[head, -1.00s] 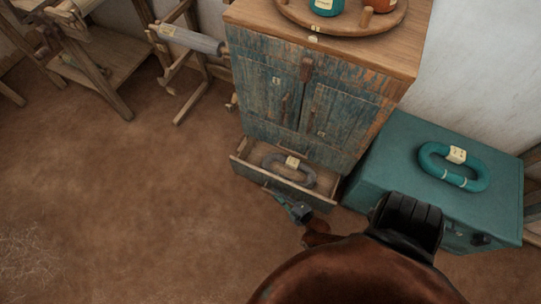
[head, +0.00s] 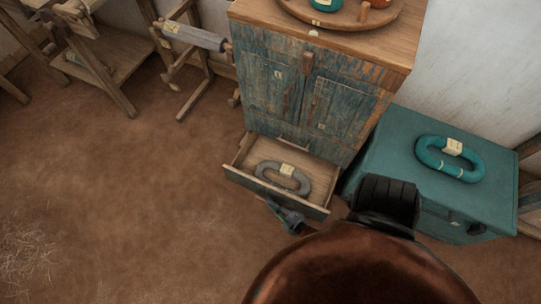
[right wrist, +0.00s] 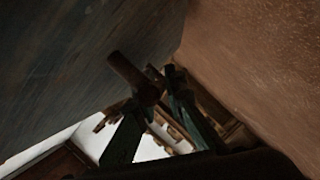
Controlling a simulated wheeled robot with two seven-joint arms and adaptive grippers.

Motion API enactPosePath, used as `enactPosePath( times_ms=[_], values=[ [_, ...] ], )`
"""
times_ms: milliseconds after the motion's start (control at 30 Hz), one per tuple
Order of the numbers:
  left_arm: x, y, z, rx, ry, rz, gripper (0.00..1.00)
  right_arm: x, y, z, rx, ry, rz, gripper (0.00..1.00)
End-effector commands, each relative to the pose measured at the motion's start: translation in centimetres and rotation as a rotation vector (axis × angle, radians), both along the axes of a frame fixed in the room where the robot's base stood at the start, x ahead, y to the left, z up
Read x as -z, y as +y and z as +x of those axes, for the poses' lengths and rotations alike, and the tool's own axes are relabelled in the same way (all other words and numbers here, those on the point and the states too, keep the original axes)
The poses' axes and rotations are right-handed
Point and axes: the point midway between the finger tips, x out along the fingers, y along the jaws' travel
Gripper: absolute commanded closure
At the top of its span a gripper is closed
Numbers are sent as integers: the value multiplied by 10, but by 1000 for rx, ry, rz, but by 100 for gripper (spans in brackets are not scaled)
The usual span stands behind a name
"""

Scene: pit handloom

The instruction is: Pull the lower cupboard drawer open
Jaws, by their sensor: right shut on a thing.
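The lower drawer (head: 245,179) of the weathered blue cupboard (head: 272,95) stands well open towards me. A grey skein with a pale label (head: 283,178) lies in it. My right gripper (head: 275,206) is low at the outside of the drawer front. In the right wrist view, a brown wooden knob (right wrist: 134,76) stands out from the blue-grey drawer front (right wrist: 75,75), between the fingers of my right gripper (right wrist: 150,95). The gripper is shut on the knob; the head view hides the exact contact. My left gripper is out of view.
A teal chest (head: 390,150) with a teal skein (head: 449,158) on its lid stands close to the cupboard's right side. A round wooden tray (head: 325,20) sits on the cupboard top. Wooden loom frames stand at the back left. The earthen floor (head: 150,200) left of the drawer is clear.

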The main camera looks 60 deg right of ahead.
Motion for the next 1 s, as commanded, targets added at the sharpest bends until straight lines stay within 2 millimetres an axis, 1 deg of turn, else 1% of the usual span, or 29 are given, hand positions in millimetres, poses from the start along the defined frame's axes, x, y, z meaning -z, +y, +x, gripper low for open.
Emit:
enactPosePath(
  times_ms=[33, 267, 567, 667, 767, 1000],
  values=[
    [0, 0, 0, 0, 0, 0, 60, 1, 0, -2, 1, 3, 1, 88],
    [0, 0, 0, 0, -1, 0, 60, 1, 0, 0, 0, 2, 1, 73],
    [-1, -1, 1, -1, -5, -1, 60, 0, 1, -1, -1, 2, 1, 72],
    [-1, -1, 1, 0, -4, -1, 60, 0, 3, -8, -1, 3, 1, 72],
    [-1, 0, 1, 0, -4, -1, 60, -3, 7, -19, 0, 3, 2, 72],
    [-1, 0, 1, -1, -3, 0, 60, -9, 23, -56, 1, 8, 7, 72]
  ],
)
